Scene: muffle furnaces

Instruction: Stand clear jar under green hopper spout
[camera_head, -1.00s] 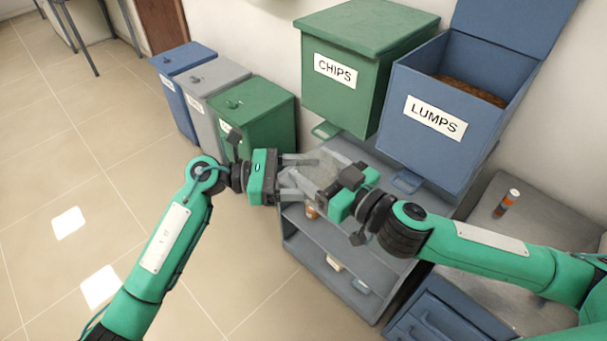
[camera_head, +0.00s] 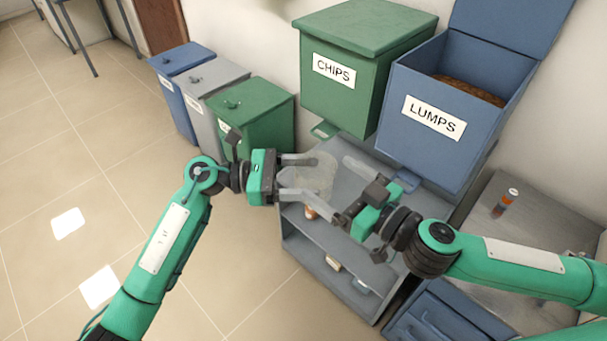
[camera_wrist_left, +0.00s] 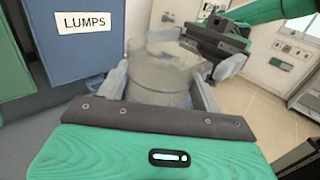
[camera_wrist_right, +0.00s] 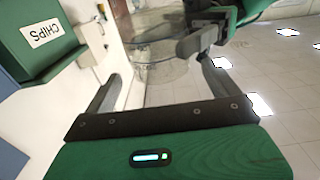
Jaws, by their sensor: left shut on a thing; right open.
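The clear jar (camera_head: 318,177) is held in the air over the top of the grey shelf unit, and it shows between the left fingers in the left wrist view (camera_wrist_left: 160,78). My left gripper (camera_head: 302,175) is shut on it from the left. My right gripper (camera_head: 345,190) is open and empty, a little to the right of the jar and apart from it. In the right wrist view the jar (camera_wrist_right: 165,55) is ahead of the open fingers. The green hopper (camera_head: 350,85), labelled CHIPS, hangs on the wall behind; its spout (camera_head: 325,130) is behind and above the jar.
The blue hopper (camera_head: 425,140), labelled LUMPS, is right of the green one, its lid open. The grey shelf unit (camera_head: 310,245) stands below. A small orange-and-dark bottle (camera_head: 506,202) stands on the grey surface at right. Blue, grey and green bins (camera_head: 262,110) stand at left.

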